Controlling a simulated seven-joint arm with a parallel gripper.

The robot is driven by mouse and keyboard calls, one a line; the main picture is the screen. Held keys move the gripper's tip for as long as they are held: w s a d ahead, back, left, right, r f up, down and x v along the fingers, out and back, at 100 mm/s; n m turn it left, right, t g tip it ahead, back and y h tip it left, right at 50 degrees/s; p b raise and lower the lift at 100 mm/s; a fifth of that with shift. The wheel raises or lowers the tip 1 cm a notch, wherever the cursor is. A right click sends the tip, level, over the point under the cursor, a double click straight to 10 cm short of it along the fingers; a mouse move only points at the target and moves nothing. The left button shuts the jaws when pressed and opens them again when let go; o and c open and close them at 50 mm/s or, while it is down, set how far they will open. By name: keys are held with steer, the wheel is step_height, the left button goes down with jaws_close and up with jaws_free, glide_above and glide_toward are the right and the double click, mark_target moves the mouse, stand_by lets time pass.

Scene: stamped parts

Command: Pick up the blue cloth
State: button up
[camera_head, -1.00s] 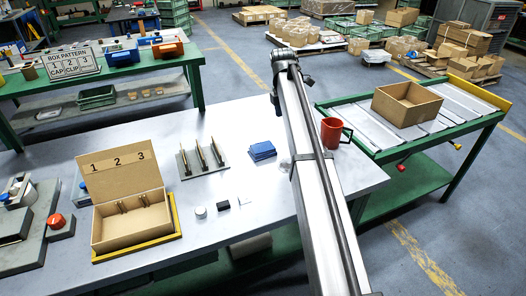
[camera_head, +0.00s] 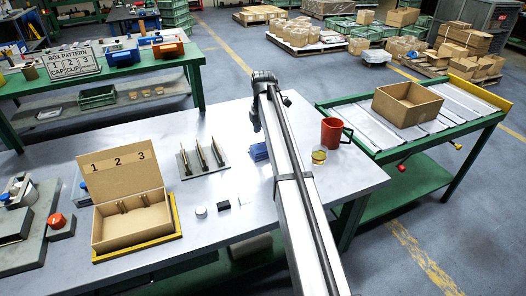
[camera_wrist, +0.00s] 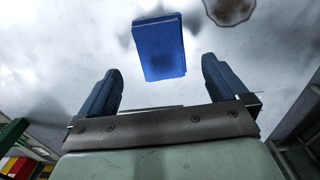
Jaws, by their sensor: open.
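The blue cloth (camera_head: 259,152) is a folded pad lying flat on the grey table, partly hidden behind my arm in the head view. In the wrist view the cloth (camera_wrist: 159,47) lies ahead of my gripper, centred between and beyond its two fingers. My gripper (camera_wrist: 160,84) is open and empty, with dark fingers to the left and right and the cloth apart from both. In the head view my gripper (camera_head: 257,124) hangs at the end of my arm, close to the cloth.
A rack with upright pins (camera_head: 205,160) stands left of the cloth. An open cardboard box (camera_head: 130,222) sits on a yellow tray at the left.

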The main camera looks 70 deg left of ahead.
mark_target(263, 150)
steer(key=shift+w+d+f, duration=0.1)
steer(key=shift+w+f, duration=0.1)
steer(key=shift+f, duration=1.1)
steer(key=shift+w+d+f, duration=0.1)
steer(key=shift+w+f, duration=0.05)
steer(key=shift+f, duration=1.15)
steer(key=shift+c, duration=0.5)
steer(key=c, duration=1)
